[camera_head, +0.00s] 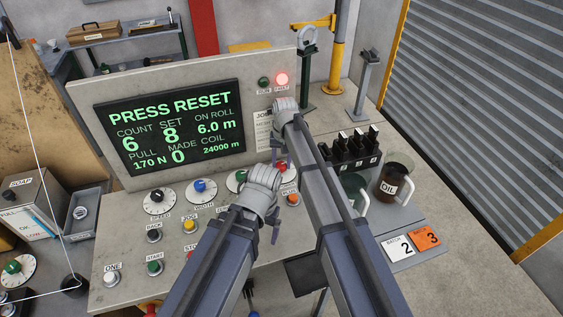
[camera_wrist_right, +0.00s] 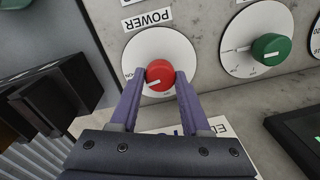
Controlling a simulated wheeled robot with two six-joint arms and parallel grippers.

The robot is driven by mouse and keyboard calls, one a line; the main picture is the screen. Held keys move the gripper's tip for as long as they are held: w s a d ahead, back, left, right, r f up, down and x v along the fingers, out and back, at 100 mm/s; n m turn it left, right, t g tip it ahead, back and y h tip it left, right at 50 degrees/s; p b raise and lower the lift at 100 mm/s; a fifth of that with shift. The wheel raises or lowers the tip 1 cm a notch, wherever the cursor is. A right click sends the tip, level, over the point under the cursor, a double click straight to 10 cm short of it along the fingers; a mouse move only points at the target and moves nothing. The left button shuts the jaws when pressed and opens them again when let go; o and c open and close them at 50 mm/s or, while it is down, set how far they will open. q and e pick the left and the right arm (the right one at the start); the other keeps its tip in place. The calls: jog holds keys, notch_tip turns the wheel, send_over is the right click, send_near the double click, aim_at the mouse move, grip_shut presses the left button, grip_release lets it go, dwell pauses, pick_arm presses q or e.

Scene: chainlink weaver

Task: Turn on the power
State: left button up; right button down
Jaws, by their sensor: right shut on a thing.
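The red power knob (camera_wrist_right: 159,75) sits on a round white dial (camera_wrist_right: 181,48) beside a POWER label (camera_wrist_right: 147,19). In the right wrist view my right gripper (camera_wrist_right: 160,82) has its two purple fingers closed on the knob's sides. The knob's white mark points to the lower left in that view, near small lettering at the dial's left edge. In the head view the knob (camera_head: 288,171) is partly hidden by my arms. My left gripper (camera_head: 275,235) hangs over the panel; its fingers are mostly hidden behind its wrist.
The screen (camera_head: 172,127) reads PRESS RESET. The red lamp (camera_head: 282,79) is lit; the green lamp (camera_head: 264,82) looks dark. A green knob (camera_wrist_right: 271,49) is beside the power dial. Black clips (camera_head: 350,148) and an oil jug (camera_head: 393,180) stand to the right.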

aim_at(282, 164)
jog(key=shift+m, duration=0.7)
jog(key=shift+c, duration=1.8)
grip_release()
pick_arm(q)
jog(key=shift+r, duration=0.1)
pick_arm(e)
jog(key=shift+r, duration=0.1)
notch_tip(282, 164, up, 8)
jog(key=p, duration=0.8)
jog(key=shift+d, duration=0.15)
pick_arm(q)
notch_tip(282, 164, up, 8)
pick_arm(e)
jog(key=shift+f, duration=0.2)
pick_arm(q)
jog(key=shift+f, duration=0.3)
pick_arm(e)
jog(key=shift+f, duration=0.1)
